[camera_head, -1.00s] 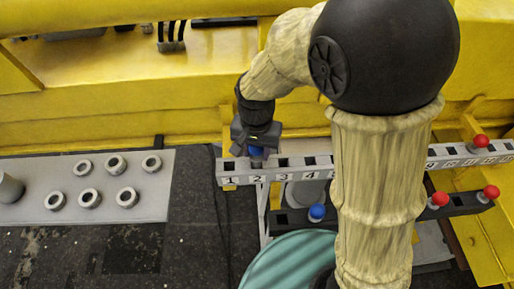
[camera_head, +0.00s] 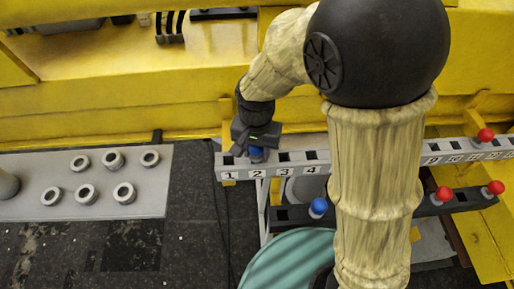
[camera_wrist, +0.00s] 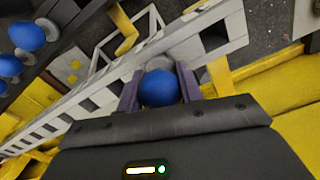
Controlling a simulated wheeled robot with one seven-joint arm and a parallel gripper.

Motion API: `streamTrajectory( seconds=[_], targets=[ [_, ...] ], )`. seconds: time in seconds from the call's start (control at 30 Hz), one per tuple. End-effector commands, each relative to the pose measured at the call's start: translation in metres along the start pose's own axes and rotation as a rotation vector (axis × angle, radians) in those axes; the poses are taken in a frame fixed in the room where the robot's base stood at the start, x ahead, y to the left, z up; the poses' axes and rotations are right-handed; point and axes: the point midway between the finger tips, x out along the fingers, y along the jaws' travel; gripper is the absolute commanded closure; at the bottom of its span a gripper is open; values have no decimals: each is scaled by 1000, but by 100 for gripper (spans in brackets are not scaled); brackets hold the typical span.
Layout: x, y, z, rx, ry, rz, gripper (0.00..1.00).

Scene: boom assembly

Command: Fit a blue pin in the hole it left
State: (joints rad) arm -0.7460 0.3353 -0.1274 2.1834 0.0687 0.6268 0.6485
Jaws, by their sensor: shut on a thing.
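My gripper (camera_head: 257,152) is shut on a blue pin (camera_head: 258,156) at the left end of the grey numbered rail (camera_head: 318,169), over the spot labelled 2. In the wrist view the round blue head (camera_wrist: 160,88) sits between my two fingers, with a grey collar behind it. Holes 1, 3 and 4 show dark and empty, and hole 2 is hidden by my gripper and the pin. I cannot tell how deep the pin sits, or whether it is in the hole. Another blue pin (camera_head: 318,208) stands on the dark lower rail (camera_head: 291,217).
Red pins stand at the right, one on the numbered rail (camera_head: 485,135) and two on the dark rail (camera_head: 443,195). A grey plate (camera_head: 100,212) with several metal rings lies at the left. A yellow wall (camera_head: 120,110) runs behind the rail. My arm hides the rail's middle.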

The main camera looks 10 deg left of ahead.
Motion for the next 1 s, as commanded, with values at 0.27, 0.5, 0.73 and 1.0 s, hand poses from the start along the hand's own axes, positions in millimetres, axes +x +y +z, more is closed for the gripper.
streamTrajectory(
  seconds=[0.27,0.5,0.73,1.0],
  targets=[
    [6,0,0,0,0,0,93],
    [5,0,0,0,0,0,54],
    [6,0,0,0,0,0,38],
    [-1,0,0,0,1,-2,38]
  ],
)
